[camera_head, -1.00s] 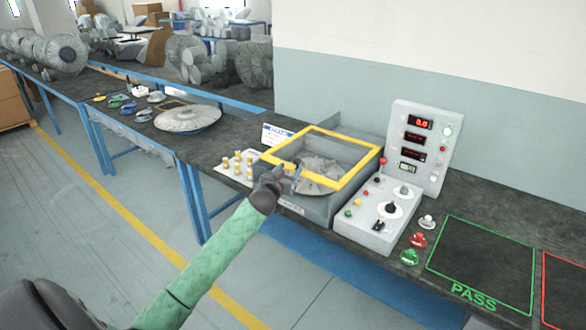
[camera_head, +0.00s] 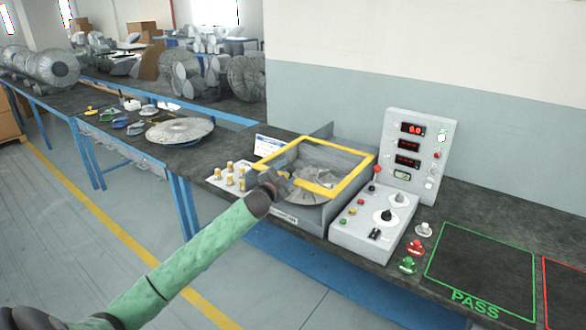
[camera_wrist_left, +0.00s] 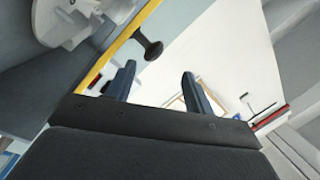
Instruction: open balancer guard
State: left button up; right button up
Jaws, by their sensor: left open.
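The balancer guard (camera_head: 348,181) is a yellow-edged frame lying over the top of the grey balancer box (camera_head: 300,216). It looks down. A finned wheel (camera_head: 308,192) shows inside the box, and part of it shows in the left wrist view (camera_wrist_left: 75,22). My left gripper (camera_head: 283,180) is at the guard's front edge and hides part of it. In the left wrist view, a dark knob (camera_wrist_left: 152,48) sticks out from the yellow edge (camera_wrist_left: 118,47). My open left gripper (camera_wrist_left: 158,70) has its fingertips just short of the knob, with nothing between them. My right gripper is not in view.
A control box (camera_head: 375,225) with knobs and an upright display panel (camera_head: 412,155) stand right of the balancer. Brass-coloured weights (camera_head: 230,177) stand on a plate to its left. A larger finned disc (camera_head: 180,131) lies farther left. The green PASS area (camera_head: 483,262) is bare.

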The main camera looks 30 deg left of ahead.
aim_at(289, 170)
pick_arm(q)
jog(key=m, duration=0.6)
jog(key=shift+d+f, duration=0.15)
jog(key=shift+f, duration=0.1)
jog(key=m, duration=0.6)
jog(key=shift+f, duration=0.25)
jog(key=m, duration=0.4)
jog(key=shift+y, duration=0.3)
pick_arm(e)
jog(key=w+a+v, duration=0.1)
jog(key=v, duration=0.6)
pick_arm(q)
jog(key=m, duration=0.3)
jog(key=shift+m, duration=0.4)
jog(key=m, duration=0.4)
jog(key=shift+a, duration=0.2)
jog(key=shift+m, duration=0.4)
jog(key=w, duration=0.2)
jog(key=w+p, duration=0.1)
jog(key=w, duration=0.1)
jog(key=w+a+p, duration=0.1)
jog(key=w, duration=0.1)
jog(key=shift+w, duration=0.8)
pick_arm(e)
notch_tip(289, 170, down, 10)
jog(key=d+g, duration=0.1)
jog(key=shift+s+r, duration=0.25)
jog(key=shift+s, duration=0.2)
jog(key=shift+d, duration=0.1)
